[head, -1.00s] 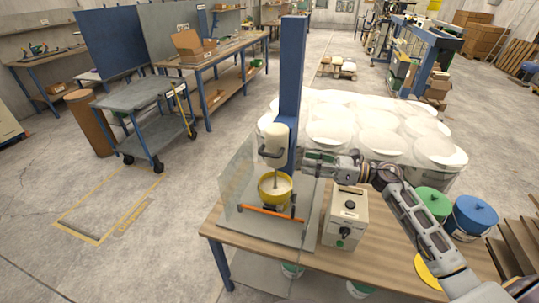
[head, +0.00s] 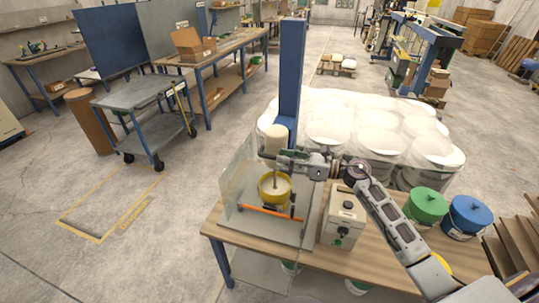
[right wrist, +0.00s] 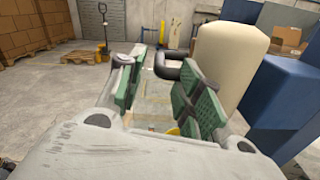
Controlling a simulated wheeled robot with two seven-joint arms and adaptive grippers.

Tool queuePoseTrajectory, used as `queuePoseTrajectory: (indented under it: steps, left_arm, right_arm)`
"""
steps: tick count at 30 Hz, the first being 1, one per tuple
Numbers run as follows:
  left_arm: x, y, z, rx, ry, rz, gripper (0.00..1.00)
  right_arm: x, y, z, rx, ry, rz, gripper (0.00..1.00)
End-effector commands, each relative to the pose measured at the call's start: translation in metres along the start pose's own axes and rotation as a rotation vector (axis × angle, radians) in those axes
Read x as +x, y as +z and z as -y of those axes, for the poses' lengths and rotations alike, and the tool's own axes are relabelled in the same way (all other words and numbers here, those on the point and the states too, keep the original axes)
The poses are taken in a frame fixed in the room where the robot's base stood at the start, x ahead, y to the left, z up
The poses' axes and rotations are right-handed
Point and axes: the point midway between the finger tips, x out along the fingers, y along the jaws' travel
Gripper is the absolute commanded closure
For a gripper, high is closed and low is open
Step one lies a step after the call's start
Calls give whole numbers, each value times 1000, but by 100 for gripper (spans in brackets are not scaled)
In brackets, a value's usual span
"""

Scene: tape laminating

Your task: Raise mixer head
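The cream, rounded mixer head (head: 274,137) sits on the front of a tall blue column (head: 293,75). Its stirring shaft goes down into a yellow bowl (head: 266,194). My right gripper (head: 284,156) comes in from the right across the lower part of the head and hides some of it. In the right wrist view the green-padded fingers (right wrist: 160,95) are apart. A black loop handle (right wrist: 172,54) beside the cream head (right wrist: 226,60) shows between and just beyond the fingertips; I cannot tell if they touch it. My left gripper is not in view.
A clear guard (head: 238,180) stands left of the bowl, with an orange bar (head: 270,212) in front. A grey control box (head: 343,222) stands on the wooden table (head: 380,262), right of the bowl. Green (head: 427,205) and blue (head: 468,214) lidded buckets stand further right.

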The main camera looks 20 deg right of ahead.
Motion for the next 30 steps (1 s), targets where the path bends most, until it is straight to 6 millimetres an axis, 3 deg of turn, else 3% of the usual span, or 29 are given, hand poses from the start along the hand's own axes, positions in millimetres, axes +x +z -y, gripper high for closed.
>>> queuePoseTrajectory:
  steps: [13, 27, 30]
  left_arm:
    - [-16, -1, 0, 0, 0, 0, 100]
    - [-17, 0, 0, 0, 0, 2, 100]
    - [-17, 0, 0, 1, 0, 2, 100]
  right_arm:
    - [51, 2, 0, 0, 0, 2, 65]
    - [58, 0, 0, -1, 0, -1, 65]
    - [58, 0, 0, -1, 0, 0, 76]
